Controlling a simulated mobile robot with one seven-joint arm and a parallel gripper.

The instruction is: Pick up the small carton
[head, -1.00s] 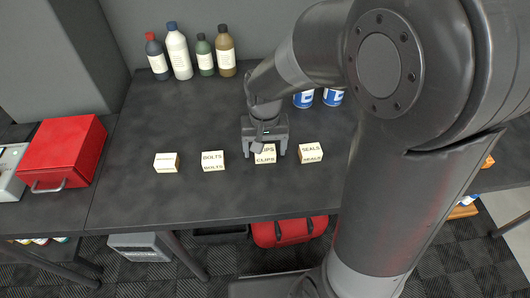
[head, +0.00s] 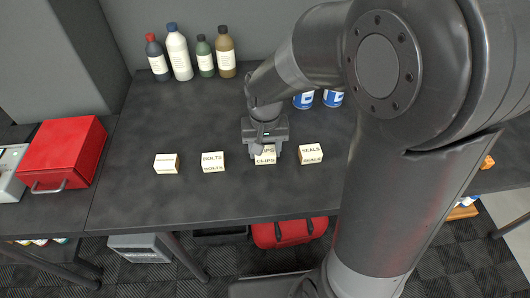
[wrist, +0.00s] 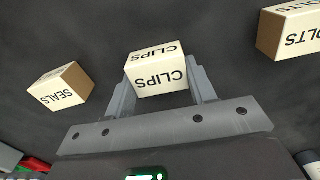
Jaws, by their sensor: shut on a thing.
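Several small cream cartons stand in a row on the dark bench. The carton marked CLIPS (head: 265,159) is at my gripper (head: 266,150); it also shows in the wrist view (wrist: 157,72). There my gripper (wrist: 160,85) has one finger on each side of the CLIPS carton and is shut on it. The carton looks to be at bench height; I cannot tell if it is lifted. The SEALS carton (head: 311,153) is to its right, the BOLTS carton (head: 213,162) to its left. A further carton (head: 166,164) at the far left has print too small to read.
Several bottles (head: 190,55) stand at the back of the bench. Blue and white cans (head: 303,99) stand behind, near my arm. A red toolbox (head: 66,153) is at the left. The bench (head: 170,205) is clear in front of the cartons.

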